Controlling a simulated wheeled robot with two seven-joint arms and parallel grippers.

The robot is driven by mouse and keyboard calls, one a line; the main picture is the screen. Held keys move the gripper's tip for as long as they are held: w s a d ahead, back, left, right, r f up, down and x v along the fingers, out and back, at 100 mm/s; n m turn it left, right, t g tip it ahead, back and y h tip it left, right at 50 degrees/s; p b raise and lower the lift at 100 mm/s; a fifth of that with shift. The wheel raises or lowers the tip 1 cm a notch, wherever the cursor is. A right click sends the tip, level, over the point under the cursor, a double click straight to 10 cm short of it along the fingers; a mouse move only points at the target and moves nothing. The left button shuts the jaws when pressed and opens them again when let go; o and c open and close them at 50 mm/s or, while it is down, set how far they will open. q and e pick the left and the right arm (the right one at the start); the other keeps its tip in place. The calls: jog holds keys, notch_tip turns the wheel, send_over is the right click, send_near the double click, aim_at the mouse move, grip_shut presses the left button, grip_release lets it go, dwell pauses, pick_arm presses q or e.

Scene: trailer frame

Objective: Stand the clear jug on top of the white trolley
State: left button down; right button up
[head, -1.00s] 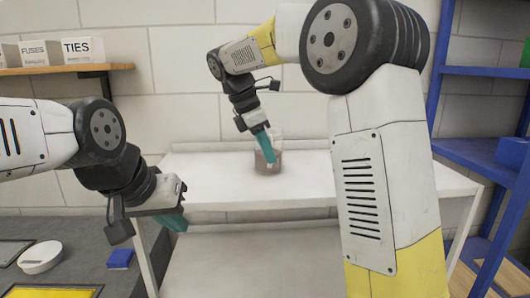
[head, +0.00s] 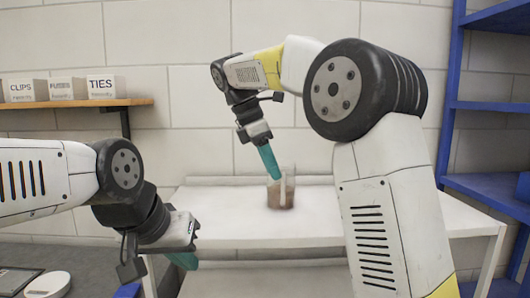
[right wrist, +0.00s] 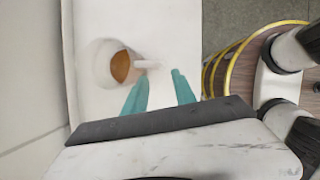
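The clear jug (head: 281,193), with brown contents, stands upright on the top of the white trolley (head: 225,229). In the right wrist view the jug (right wrist: 118,66) is seen from above, its pale handle (right wrist: 148,64) pointing toward my gripper. My right gripper (head: 270,162) is at the jug's upper left in the head view. In the right wrist view its teal fingers (right wrist: 160,75) are apart, with nothing between them, just short of the handle. My left gripper (head: 183,260) hangs left of the trolley's front, holding nothing visible; its finger gap is hidden.
A blue shelf rack (head: 490,105) stands right of the trolley. A wooden shelf with labelled boxes (head: 66,89) is on the wall at left. A dark bench (head: 85,268) with a white round item (head: 47,284) is at lower left. Trolley top around the jug is clear.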

jog(key=w+v, duration=0.1)
jog(key=v, duration=0.4)
jog(key=s+d+f+m+t+y, duration=0.1)
jog(key=s+d+f+m+y, duration=0.3)
jog(key=s+d+m, duration=0.55)
jog(key=s+d+f+m+t+y, duration=0.2)
jog(key=s+d+f+m, duration=0.3)
jog(key=s+f+m, duration=0.5)
notch_tip(320, 180, down, 2)
jog(key=shift+s+f+t+y, duration=0.15)
jog(key=shift+s+t+y, duration=0.15)
jog(key=shift+s+t, duration=0.7)
jog(key=shift+s+m, duration=0.1)
jog(key=shift+m, duration=0.15)
